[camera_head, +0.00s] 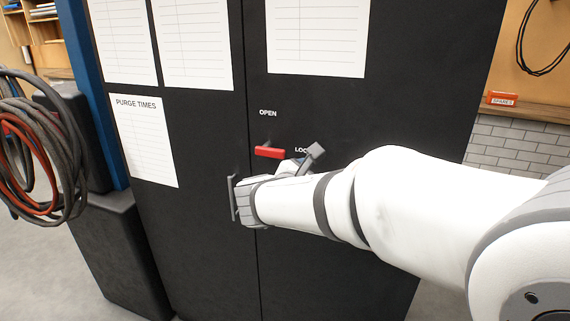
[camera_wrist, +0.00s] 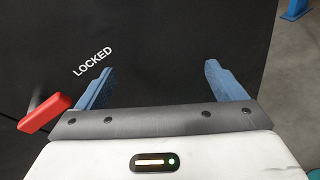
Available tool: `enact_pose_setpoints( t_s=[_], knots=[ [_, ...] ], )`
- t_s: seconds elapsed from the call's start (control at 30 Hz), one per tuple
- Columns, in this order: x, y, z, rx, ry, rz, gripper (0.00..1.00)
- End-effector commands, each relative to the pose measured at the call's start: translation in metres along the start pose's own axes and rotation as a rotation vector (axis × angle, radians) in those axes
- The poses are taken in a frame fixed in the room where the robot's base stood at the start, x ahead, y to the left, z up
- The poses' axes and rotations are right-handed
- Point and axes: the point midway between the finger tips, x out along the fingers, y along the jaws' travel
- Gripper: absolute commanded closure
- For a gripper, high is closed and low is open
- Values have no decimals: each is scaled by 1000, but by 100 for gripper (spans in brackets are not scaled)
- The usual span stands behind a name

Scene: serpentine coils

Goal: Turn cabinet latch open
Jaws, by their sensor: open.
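The black cabinet (camera_head: 330,110) fills the middle of the head view. Its red latch handle (camera_head: 269,152) lies roughly level, below the word OPEN and left of a partly hidden word. In the wrist view the red latch (camera_wrist: 44,113) is at the left, outside the left finger, and LOCKED is printed above it. My gripper (camera_wrist: 157,85) is open and empty, with two blue fingers spread in front of the cabinet face. The head view mostly hides the fingers behind my arm. A grey pull handle (camera_head: 234,198) shows just left of my wrist.
Paper sheets, one headed PURGE TIMES (camera_head: 142,138), hang on the cabinet. Coiled hoses (camera_head: 40,150) hang at the left by a dark box (camera_head: 125,250). A shelf with an orange SPARES box (camera_head: 502,99) is at the right. Floor shows at the lower left.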

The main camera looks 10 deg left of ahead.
Motion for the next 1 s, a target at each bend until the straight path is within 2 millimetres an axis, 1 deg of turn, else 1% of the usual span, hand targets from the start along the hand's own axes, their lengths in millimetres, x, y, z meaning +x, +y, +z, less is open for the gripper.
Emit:
enact_pose_setpoints(
  t_s=[0.03,0.1,0.2,0.3,0.37,0.43,0.7,0.8,1.0],
  knots=[
    [-12,32,-20,-100,-43,93,10],
    [-30,67,-30,-209,-109,195,10],
    [-52,101,-42,-310,-180,294,10],
    [-63,118,-46,-359,-220,344,10],
    [-63,124,-46,-372,-231,355,10],
    [-56,127,-45,-376,-235,356,10],
    [-16,142,-37,-373,-232,353,10],
    [-6,148,-35,-372,-232,355,10],
    [3,152,-34,-372,-231,357,10]
  ],
)
